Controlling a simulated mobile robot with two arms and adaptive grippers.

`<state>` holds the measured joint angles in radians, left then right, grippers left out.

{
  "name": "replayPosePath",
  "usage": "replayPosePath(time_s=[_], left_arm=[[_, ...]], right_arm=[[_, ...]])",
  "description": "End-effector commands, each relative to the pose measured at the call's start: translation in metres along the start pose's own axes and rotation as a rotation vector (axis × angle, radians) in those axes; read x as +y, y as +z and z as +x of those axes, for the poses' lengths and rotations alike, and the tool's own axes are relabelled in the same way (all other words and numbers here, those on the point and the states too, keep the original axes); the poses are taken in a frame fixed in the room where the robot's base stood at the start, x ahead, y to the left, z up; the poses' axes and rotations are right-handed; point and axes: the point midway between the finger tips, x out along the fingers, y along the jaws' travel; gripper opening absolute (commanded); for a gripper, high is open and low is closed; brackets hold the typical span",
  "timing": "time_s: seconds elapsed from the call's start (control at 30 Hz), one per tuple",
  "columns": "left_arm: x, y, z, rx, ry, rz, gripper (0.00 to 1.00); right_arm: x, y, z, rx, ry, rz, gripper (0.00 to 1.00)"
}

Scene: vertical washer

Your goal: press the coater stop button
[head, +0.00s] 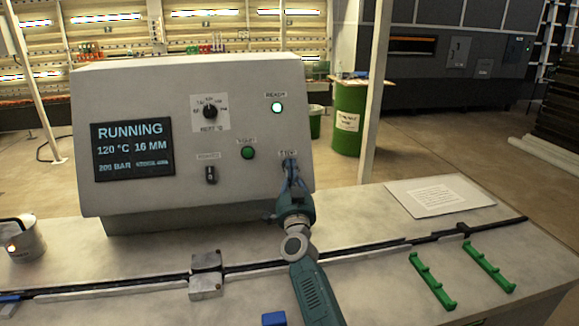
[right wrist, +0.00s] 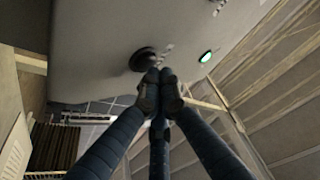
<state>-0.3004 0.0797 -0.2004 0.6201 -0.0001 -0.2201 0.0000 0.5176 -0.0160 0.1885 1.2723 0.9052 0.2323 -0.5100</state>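The grey control panel (head: 130,85) stands on the bench, its screen (head: 133,150) reading RUNNING. A label that seems to read STOP sits at the panel's lower right. My right gripper (head: 290,168) is right at it and hides the button below the label in the head view. In the right wrist view a dark round button (right wrist: 143,59) shows just beyond my fingertips (right wrist: 161,78). The fingers are drawn together with nothing between them. I cannot tell whether they touch the button. My left gripper is not in view.
A green button (head: 248,152), a black knob (head: 210,112), a switch (head: 211,174) and a lit READY lamp (head: 277,107) share the panel. On the bench are a paper sheet (head: 437,196), green handles (head: 432,281) and a metal block (head: 206,274).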

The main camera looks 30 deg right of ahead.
Motion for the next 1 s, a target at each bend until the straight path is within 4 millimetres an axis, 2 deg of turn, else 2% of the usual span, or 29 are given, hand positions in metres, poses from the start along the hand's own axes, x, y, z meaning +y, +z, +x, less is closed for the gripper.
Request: replayPosePath(time_s=[1.0], left_arm=[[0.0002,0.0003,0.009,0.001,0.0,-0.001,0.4]], right_arm=[[0.0031,0.0068,0.0069,-0.001,0.0,0.0,0.0]])
